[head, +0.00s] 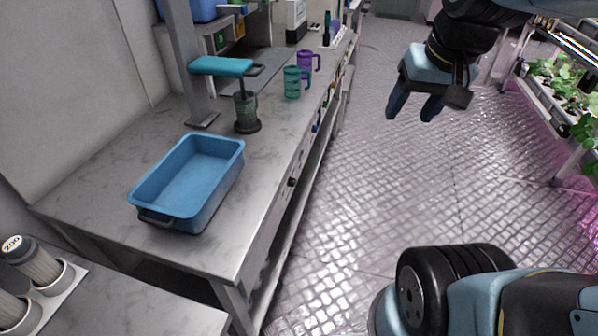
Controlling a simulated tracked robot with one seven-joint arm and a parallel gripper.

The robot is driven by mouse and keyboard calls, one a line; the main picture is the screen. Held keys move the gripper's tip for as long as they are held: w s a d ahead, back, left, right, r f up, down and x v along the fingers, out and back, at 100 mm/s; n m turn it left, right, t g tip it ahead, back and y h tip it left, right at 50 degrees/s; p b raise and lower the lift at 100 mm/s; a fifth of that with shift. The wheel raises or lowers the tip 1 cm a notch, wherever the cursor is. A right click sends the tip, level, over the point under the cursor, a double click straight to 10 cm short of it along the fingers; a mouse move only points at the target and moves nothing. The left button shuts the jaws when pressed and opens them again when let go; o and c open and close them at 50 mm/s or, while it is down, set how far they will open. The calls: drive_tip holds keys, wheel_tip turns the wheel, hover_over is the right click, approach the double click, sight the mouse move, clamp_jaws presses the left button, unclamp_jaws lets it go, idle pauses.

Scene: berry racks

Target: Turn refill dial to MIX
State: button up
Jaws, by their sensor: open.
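My gripper (414,107) hangs in the air at the upper right, over the textured metal floor, with its two dark blue fingers pointing down. It is open and nothing shows between the fingers. It is apart from the bench. I cannot make out a refill dial or a MIX label in this view. A small dark knob-like part (291,182) sits on the front edge of the bench; it is too small to tell what it is.
The grey bench (262,190) holds a blue tub (217,184), a teal-handled press (222,67), a green mug (291,83) and a purple mug (305,62). Plant racks (545,72) line the right. The aisle floor (370,190) is clear.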

drive_tip(key=w+a+f+m+g+y, duration=0.2)
drive_tip(key=w+f+g, duration=0.1)
drive_tip(key=f, duration=0.2)
drive_tip(key=w+a+f+m+g+y, duration=0.1)
drive_tip(key=w+a+f+g+y, duration=0.15)
drive_tip(key=w+f, duration=0.2)
drive_tip(key=m+t+y, duration=0.8)
drive_tip(key=m+y, duration=0.4)
drive_tip(key=m, duration=0.6)
approach(292, 183)
drive_tip(key=w+x, duration=0.1)
drive_tip(key=x, duration=0.6)
drive_tip(key=shift+f, duration=0.35)
drive_tip(key=shift+w, duration=0.15)
drive_tip(key=c, duration=1)
drive_tip(key=shift+m, duration=0.3)
